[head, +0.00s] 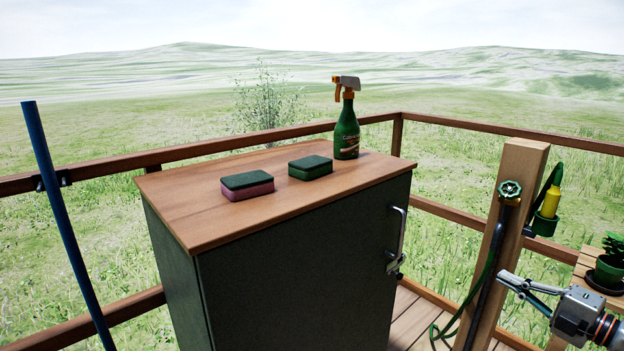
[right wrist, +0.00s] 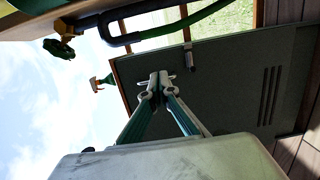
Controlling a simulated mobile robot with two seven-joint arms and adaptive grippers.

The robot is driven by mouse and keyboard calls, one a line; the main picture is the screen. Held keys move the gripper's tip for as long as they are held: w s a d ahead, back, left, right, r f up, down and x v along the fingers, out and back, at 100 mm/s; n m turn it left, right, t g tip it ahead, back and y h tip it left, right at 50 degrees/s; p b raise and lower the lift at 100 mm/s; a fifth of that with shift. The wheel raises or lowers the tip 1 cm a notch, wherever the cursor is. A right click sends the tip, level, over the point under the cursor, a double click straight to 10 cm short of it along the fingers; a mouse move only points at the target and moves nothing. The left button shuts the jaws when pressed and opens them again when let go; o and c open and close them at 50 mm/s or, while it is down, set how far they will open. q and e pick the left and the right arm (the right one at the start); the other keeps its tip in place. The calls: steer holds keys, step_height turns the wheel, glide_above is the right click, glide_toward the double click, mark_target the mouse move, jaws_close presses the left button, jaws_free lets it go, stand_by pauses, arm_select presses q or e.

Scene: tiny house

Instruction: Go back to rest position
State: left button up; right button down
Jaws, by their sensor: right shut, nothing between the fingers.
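My right gripper (head: 507,281) is at the lower right of the head view, beside the wooden post and in front of the railing. Its fingers are together with nothing between them. In the right wrist view its fingertips (right wrist: 159,80) meet in front of the dark cabinet door, and the picture is turned on its side. I cannot tell how far the tips are from the door. My left gripper is in neither view.
The cabinet (head: 300,270) has a wooden top bearing a pink-and-green sponge (head: 247,186), a green sponge (head: 310,167) and a spray bottle (head: 346,130). A wooden post (head: 515,190) carries a valve (head: 510,190) and hose. A potted plant (head: 610,262) stands right. A blue pole (head: 66,220) stands left.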

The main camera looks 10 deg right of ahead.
arm_select(q)
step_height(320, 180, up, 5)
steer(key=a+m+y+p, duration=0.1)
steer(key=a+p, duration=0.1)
steer(key=p, duration=1)
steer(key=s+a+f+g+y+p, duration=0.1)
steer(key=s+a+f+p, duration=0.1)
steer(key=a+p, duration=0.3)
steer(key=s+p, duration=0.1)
steer(key=p, duration=0.3)
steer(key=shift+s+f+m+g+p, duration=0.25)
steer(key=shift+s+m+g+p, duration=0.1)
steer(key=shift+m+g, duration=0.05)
arm_select(e)
steer(key=s+a+f+m+g+h, duration=0.1)
steer(key=s+a+f+m+g, duration=0.1)
steer(key=s+a+m, duration=0.4)
steer(key=s+a+f+m+g+h, duration=0.1)
steer(key=s+a+f+m, duration=0.3)
steer(key=s+a, duration=1.3)
steer(key=s+a+f+m+g+h, duration=0.2)
steer(key=s+a+m, duration=0.6)
steer(key=s+a, duration=0.4)
steer(key=s+f+g, duration=0.1)
steer(key=s, duration=0.3)
steer(key=shift+s+a+f, duration=0.2)
steer(key=shift+s+f, duration=0.2)
